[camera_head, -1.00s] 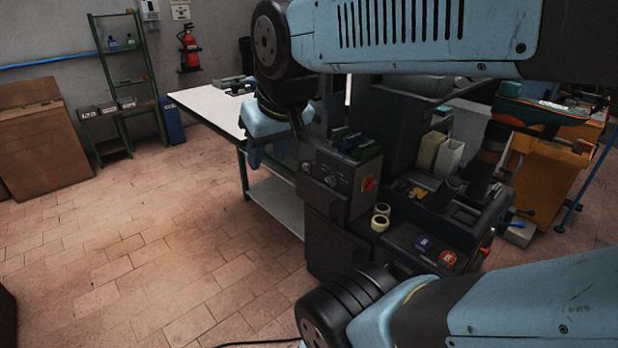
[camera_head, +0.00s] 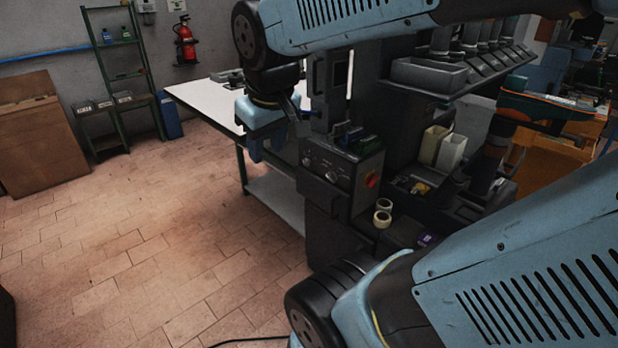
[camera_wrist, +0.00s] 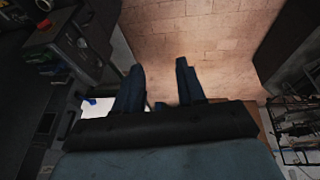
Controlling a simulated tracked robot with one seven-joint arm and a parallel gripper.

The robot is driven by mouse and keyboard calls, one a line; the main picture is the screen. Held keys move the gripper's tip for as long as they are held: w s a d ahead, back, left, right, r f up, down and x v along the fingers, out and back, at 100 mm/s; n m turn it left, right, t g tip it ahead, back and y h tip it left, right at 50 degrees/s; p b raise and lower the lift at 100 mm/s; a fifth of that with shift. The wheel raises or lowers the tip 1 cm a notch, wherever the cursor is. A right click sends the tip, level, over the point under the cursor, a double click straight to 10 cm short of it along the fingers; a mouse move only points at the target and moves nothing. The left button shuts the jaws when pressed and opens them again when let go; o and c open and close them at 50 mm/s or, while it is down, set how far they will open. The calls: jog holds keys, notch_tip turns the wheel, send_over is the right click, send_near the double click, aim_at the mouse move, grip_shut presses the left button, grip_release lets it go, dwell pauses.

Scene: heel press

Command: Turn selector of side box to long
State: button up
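The side box (camera_head: 343,174) is a dark box on the near left side of the machine. Its front panel carries small round knobs (camera_head: 331,177); their labels are too small to read, so I cannot tell the selector's setting. A red rotary switch (camera_head: 372,179) is on its right face. The box also shows at the upper left of the wrist view (camera_wrist: 73,42). My gripper (camera_head: 266,148) hangs to the left of the box, apart from it. In the wrist view its two dark fingers (camera_wrist: 160,68) are spread, with nothing between them but floor behind.
A white-topped table (camera_head: 210,97) stands behind my gripper. Light bins (camera_head: 451,151) stand farther right. The tiled floor at left is free. My arm covers the lower right.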

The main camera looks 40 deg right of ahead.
jog(key=w+d+f+n+g+h, duration=0.95)
jog(key=w+d+f+n, duration=0.4)
jog(key=d+f, duration=0.4)
jog(key=n+t+h, duration=0.7)
jog(key=n+h, duration=0.1)
jog(key=n, duration=0.8)
send_near(331, 178)
jog(key=w+d, duration=0.1)
jog(key=d, duration=0.7)
jog(key=shift+w+d, duration=0.25)
jog(key=shift+d, duration=0.1)
jog(key=shift+y, duration=0.25)
jog(key=shift+c, duration=0.2)
